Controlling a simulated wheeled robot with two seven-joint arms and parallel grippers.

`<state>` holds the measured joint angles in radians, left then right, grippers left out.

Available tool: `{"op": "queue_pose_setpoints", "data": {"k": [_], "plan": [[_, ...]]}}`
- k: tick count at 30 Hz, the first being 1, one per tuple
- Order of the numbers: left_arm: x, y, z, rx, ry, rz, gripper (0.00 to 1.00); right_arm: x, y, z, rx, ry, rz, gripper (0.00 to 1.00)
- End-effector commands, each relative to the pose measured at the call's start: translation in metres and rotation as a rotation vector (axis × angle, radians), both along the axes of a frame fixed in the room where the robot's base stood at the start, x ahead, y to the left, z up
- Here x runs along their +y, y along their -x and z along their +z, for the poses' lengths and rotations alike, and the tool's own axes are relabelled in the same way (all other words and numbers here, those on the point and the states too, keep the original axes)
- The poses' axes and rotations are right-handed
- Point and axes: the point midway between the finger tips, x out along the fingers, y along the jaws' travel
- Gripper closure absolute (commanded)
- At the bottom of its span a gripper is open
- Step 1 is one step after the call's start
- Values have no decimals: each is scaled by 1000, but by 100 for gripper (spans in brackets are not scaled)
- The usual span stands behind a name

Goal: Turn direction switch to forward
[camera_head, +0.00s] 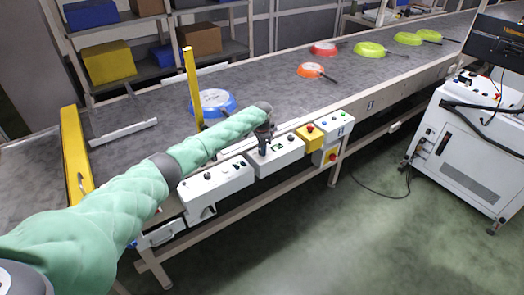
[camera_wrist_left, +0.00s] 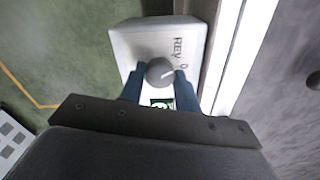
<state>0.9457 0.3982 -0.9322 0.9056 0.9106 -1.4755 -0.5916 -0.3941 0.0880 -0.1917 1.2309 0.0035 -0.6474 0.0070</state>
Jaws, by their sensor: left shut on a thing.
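The direction switch is a round grey knob (camera_wrist_left: 160,71) on a white control box (camera_wrist_left: 135,42) in the left wrist view. Its pale pointer line aims right, toward a small mark beside the "REV" label (camera_wrist_left: 179,48). My left gripper (camera_wrist_left: 158,80) has its two blue fingers on either side of the knob and is shut on it. A green patch (camera_wrist_left: 160,103) on the panel shows between the fingers. In the head view my left gripper (camera_head: 263,150) points down at the white box (camera_head: 285,157) on the conveyor's front side; the knob is hidden there. My right gripper is not in view.
The conveyor (camera_head: 270,98) carries a blue pan (camera_head: 213,101), an orange pan (camera_head: 310,70), a red pan (camera_head: 324,48) and several green pans. Another control box (camera_head: 217,182) sits to the left, a red emergency button (camera_head: 332,156) to the right. A white cabinet (camera_head: 465,150) stands at right.

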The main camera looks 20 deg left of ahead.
Motion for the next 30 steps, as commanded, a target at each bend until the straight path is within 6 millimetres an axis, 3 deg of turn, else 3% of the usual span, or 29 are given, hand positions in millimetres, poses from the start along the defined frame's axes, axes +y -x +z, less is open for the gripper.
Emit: {"op": "queue_pose_setpoints", "data": {"k": [10,30], "plan": [[0,-1,-2,-3,2,-323,90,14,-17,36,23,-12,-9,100],[1,-1,-1,-2,-1,-954,91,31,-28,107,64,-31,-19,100]]}}
